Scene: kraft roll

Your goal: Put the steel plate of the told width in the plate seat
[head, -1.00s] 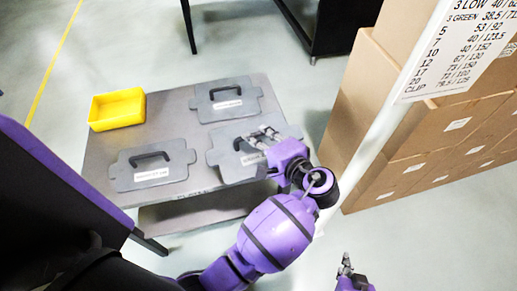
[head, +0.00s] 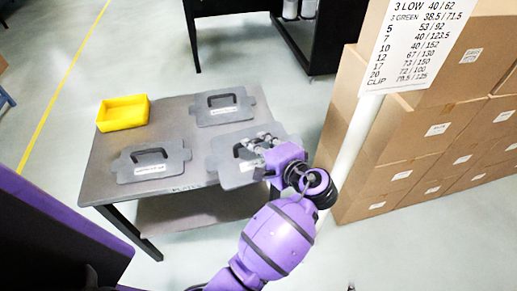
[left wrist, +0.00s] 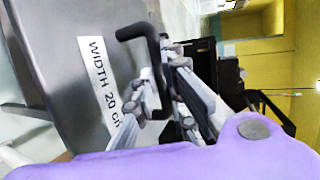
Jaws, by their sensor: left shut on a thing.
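My left gripper (head: 262,143) is shut on the handle of a grey steel plate (head: 232,174) at the front right of the table. In the left wrist view, the gripper's fingers (left wrist: 165,95) are at this plate's black handle (left wrist: 140,30), and its white label (left wrist: 103,85) reads "WIDTH 20 cm". I cannot tell whether the plate is clear of the table. A second handled plate (head: 128,172) lies at the front left and a third (head: 235,117) at the back; their labels are too small to read. I do not make out the plate seat.
The plates are on a grey table (head: 190,178) with a yellow bin (head: 123,112) at its back left corner. A white post with a number sign (head: 425,40) and stacked cardboard boxes (head: 430,150) stand to the right. A black stand (head: 315,45) is behind. The floor at left is open.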

